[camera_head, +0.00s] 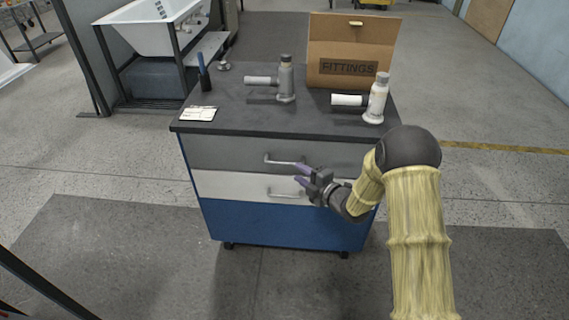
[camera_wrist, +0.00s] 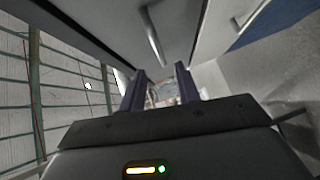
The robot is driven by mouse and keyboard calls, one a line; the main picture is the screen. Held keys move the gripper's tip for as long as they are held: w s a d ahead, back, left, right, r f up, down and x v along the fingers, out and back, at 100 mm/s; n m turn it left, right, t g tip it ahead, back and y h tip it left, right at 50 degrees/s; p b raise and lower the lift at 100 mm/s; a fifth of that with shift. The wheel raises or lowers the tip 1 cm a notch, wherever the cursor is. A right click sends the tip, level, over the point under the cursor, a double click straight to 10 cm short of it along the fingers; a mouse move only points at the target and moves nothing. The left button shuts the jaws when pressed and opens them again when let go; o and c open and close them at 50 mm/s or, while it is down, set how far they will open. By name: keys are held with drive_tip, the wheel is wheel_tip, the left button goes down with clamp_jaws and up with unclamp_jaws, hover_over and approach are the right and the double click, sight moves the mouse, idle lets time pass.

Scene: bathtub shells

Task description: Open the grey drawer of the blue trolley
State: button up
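The blue trolley (camera_head: 280,222) stands in front of me with a dark top. Its grey drawer (camera_head: 225,152) is the upper one and looks closed; its bar handle (camera_head: 284,160) is at the middle. My gripper (camera_head: 299,174) is in front of the trolley, just below and right of that handle. In the wrist view the two purple fingers of my gripper (camera_wrist: 161,84) are apart with nothing between them. The grey drawer's handle (camera_wrist: 152,38) shows ahead of the fingertips, roughly in line with the gap. I cannot tell the exact distance.
A white drawer (camera_head: 230,185) with its own handle lies just below the grey one. Floor in front is clear.

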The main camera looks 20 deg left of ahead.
sight(284, 163)
drive_tip(key=x, duration=0.8)
drive_tip(key=shift+w+a, duration=0.15)
drive_tip(key=shift+a, duration=0.2)
clamp_jaws()
